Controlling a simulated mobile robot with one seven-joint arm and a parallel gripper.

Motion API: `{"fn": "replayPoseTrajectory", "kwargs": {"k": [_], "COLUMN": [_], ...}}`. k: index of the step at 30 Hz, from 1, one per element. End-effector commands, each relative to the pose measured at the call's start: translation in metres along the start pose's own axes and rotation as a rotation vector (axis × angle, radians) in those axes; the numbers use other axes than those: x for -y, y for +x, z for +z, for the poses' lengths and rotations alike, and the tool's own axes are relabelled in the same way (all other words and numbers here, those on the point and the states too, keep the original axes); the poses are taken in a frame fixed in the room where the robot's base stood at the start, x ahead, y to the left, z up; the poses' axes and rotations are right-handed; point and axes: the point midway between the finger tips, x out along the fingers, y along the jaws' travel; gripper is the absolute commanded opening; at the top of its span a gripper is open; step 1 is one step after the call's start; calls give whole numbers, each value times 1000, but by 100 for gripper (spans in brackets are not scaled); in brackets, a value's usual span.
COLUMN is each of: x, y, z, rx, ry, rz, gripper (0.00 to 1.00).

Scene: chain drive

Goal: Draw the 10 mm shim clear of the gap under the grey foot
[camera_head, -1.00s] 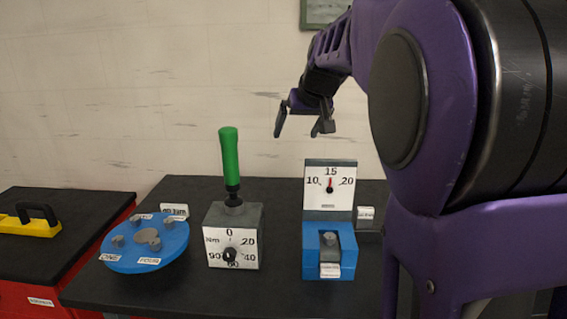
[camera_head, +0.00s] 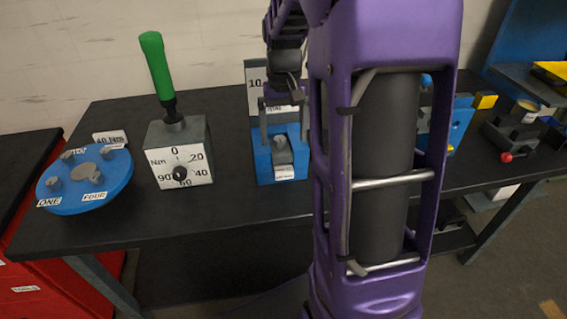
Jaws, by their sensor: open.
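My gripper (camera_head: 283,112) is open and empty, pointing down. I cannot tell how far the fingers are from the gauge. I cannot make out the 10 mm shim, the grey foot or the gap. A grey block assembly with a red knob (camera_head: 506,157) stands at the right end of the bench, too small to read. My arm hides the middle of the bench.
A grey torque box (camera_head: 198,140) with a green upright handle (camera_head: 156,66) stands left of the gauge. A blue disc (camera_head: 108,180) with grey studs is at the left. A blue block with a yellow piece (camera_head: 485,101) stands at the right. The front bench strip is clear.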

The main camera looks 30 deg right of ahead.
Motion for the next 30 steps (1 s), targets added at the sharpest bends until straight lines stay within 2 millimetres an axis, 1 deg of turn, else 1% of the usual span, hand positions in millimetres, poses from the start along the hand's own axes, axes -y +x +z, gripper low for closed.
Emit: {"fn": "replayPoseTrajectory", "kwargs": {"k": [1, 6, 12, 15, 21, 29, 30], "x": [0, 0, 0, 0, 0, 0, 0], "y": [12, 47, 82, 94, 106, 107, 107], "z": [1, 1, 0, 0, 0, -1, 0], "rx": [4, 3, 2, 1, -1, -2, -2], "ry": [0, 0, 0, 0, -1, -1, -1], "rz": [0, -1, -1, -1, 0, 0, 0], "gripper": [98, 98, 98, 98, 98, 98, 96]}}
